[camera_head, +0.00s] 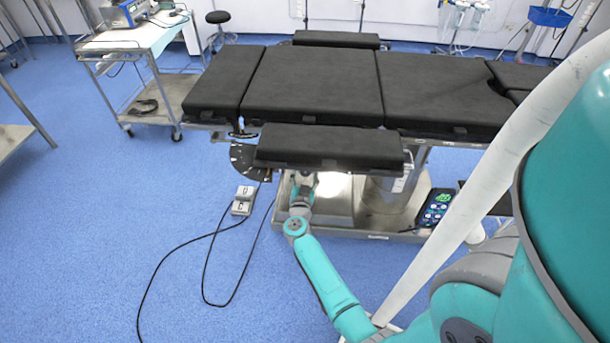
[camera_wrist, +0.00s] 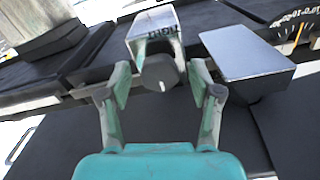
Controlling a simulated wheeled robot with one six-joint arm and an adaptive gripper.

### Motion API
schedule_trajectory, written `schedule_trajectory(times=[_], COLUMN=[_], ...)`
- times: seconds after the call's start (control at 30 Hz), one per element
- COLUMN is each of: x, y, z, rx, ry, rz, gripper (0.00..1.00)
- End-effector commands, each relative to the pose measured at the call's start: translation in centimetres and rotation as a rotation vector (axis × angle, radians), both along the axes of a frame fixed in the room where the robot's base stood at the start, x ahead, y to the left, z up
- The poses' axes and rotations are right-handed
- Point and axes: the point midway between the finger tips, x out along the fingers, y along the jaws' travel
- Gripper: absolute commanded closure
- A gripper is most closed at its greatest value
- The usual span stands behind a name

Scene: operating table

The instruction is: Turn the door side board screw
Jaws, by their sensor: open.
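In the wrist view, a dark round screw knob (camera_wrist: 159,73) sits under a metal bracket (camera_wrist: 150,24) with lettering that seems to read "TIGHT". My gripper (camera_wrist: 160,70) is open, with one fingertip on each side of the knob. A gap appears on both sides, though I cannot tell how far the fingers reach along it. In the head view, the black padded side board (camera_head: 330,147) extends from the near side of the operating table (camera_head: 312,85). My teal arm reaches up beneath it. The board hides the screw and most of my gripper there.
A grey metal block (camera_wrist: 246,60) is close to the right finger in the wrist view. In the head view, a foot pedal (camera_head: 243,200) with black cables lies on the blue floor, left of my arm. A wheeled cart (camera_head: 160,92) stands at the upper left.

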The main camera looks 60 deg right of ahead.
Motion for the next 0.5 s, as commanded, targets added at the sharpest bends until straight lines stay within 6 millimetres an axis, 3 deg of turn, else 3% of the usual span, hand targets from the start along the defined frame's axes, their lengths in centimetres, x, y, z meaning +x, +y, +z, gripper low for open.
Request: schedule_trajectory(times=[0.27, 0.5], x=[0.04, 0.03], y=[-0.06, -0.05], z=[-0.01, 0.0], rx=[0.0, 0.0], ry=[0.0, 0.0], rz=[0.001, 0.001], gripper=[0.39, 0.96])
